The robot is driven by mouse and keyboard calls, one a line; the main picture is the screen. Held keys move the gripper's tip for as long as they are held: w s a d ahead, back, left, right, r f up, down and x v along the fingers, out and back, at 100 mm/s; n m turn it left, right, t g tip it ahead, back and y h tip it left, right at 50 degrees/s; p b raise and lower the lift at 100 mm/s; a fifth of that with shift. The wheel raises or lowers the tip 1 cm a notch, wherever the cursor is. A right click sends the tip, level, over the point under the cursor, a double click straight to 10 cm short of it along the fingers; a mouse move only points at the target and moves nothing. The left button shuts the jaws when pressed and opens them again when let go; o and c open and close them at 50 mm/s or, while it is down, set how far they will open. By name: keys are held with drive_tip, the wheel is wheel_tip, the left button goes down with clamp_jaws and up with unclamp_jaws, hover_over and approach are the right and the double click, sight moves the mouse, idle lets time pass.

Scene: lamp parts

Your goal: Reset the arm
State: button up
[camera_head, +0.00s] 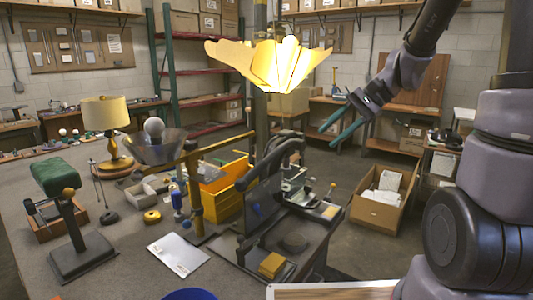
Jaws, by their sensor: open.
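My gripper (343,126) hangs in the air at the upper right, above the floor beyond the bench. Its two teal fingers are apart, with nothing between them. My grey arm reaches in from the top right. A lit, yellow petal-shaped lampshade (270,65) stands high in the middle, to the left of my gripper and apart from it. A brass arm (190,155) with a dark glass cone (155,150) and a bulb (154,129) stands on the bench below it.
The grey bench (125,225) holds a table lamp (106,118), a green-topped stand (65,205), a white sheet (178,255), an orange box (225,185) and a black machine (285,225). A cardboard box (382,200) sits on the floor at right. Shelves (195,75) line the back wall.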

drive_tip(key=s+d+r+n+t+h, duration=0.3)
drive_tip(key=s+d+r+t+h, duration=0.3)
drive_tip(key=s+r, duration=0.4)
drive_tip(key=shift+s+d+r+n+h, duration=0.15)
drive_tip(key=shift+s+d+n+h, duration=0.3)
drive_tip(key=shift+s+d, duration=0.5)
drive_tip(key=shift+s+a, duration=0.1)
idle(0.7)
